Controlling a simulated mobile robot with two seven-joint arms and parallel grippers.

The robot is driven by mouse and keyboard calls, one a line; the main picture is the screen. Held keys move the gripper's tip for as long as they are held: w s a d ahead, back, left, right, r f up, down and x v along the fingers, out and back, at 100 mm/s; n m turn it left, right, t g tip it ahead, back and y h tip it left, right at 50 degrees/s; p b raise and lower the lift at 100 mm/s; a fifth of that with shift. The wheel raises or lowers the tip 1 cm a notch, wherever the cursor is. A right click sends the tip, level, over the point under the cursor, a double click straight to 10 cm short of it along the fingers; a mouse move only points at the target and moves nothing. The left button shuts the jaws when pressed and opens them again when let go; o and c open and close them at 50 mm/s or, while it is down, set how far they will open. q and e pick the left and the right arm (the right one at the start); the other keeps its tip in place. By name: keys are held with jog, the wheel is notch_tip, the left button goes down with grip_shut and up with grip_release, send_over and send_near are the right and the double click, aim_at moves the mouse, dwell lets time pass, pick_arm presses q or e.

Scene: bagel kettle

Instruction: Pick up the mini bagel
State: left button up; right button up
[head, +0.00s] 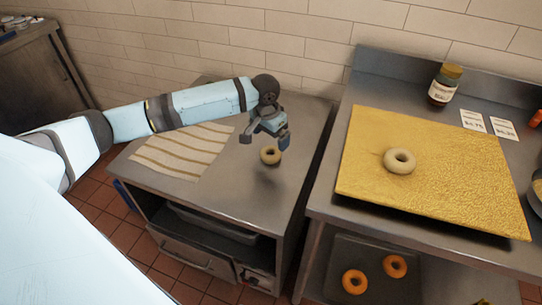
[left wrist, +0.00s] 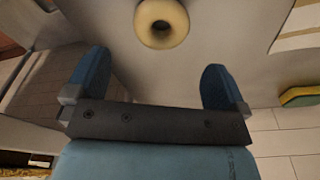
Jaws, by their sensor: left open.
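A small tan mini bagel (head: 270,160) lies on the left steel counter (head: 222,190). My left gripper (head: 264,141) hangs just above and behind the bagel in the head view, its fingers apart and empty. In the left wrist view the bagel (left wrist: 179,22) shows at the top edge, beyond and between the two blue fingertips of the gripper (left wrist: 152,70). The fingers do not appear to touch it. My right gripper is in neither view.
A striped cloth (head: 182,151) lies left of the bagel. On the right counter, a gold board (head: 440,165) bears a larger pale bagel (head: 400,168), with a jar (head: 442,88) behind. Two orange rings (head: 355,281) lie on a dark tray below. A tiled wall stands behind.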

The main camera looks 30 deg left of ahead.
aim_at(270, 151)
pick_arm(q)
jog(key=shift+w+f, duration=0.15)
jog(key=shift+f, duration=0.65)
notch_tip(270, 151, down, 5)
jog(key=shift+f+b, duration=0.15)
jog(key=shift+b, duration=0.75)
jog(key=c, duration=1)
